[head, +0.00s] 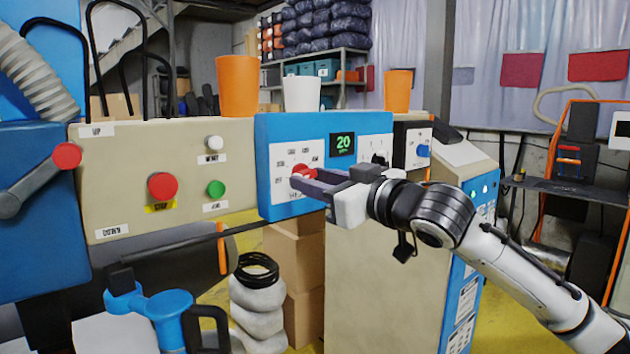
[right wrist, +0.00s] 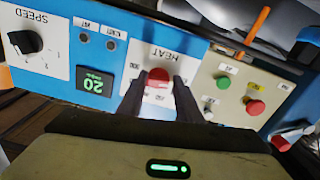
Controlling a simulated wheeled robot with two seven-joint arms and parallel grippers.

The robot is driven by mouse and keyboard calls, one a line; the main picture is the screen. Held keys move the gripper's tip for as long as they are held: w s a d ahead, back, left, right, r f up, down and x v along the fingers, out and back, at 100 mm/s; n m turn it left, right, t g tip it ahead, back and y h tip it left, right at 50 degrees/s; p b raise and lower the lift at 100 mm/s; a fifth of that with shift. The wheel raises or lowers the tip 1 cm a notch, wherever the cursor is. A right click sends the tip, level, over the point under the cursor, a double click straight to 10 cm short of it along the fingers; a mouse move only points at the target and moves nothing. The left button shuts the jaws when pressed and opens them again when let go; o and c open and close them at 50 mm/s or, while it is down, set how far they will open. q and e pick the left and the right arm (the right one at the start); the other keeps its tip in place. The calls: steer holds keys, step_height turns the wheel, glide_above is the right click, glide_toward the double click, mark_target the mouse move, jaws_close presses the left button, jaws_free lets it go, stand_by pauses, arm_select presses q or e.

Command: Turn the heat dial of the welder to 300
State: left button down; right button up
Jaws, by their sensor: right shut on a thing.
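The welder's blue control panel (head: 264,140) stands in the middle of the head view. Its red heat dial (head: 303,169) sits on a white plate with small numbers around it. My right gripper (head: 298,178) is shut on the dial, reaching it from the right. In the right wrist view, which is upside down, the two dark fingers (right wrist: 158,86) flank the red dial (right wrist: 158,75) under the HEAT label. The dial's exact setting is hidden. The green display (head: 343,144) reads 20. My left gripper is not in view.
A beige panel (head: 110,190) left of the welder carries a red stop button (head: 162,187) and a green button (head: 216,188). A black speed knob (right wrist: 26,42) is on the welder's panel. Orange cups (head: 238,85) and a white cup (head: 302,93) stand on top.

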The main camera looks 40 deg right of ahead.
steer(key=shift+a+r+m+p, duration=0.1)
steer(key=shift+m+p, duration=0.55)
steer(key=shift+m, duration=1.25)
steer(key=shift+a+r+m+p, duration=0.1)
steer(key=shift+m+p, duration=0.55)
steer(key=shift+m, duration=1.25)
steer(key=shift+f, duration=0.1)
steer(key=o, duration=1)
steer(key=shift+d, duration=0.1)
steer(key=shift+o, duration=0.2)
steer(key=shift+s, duration=0.1)
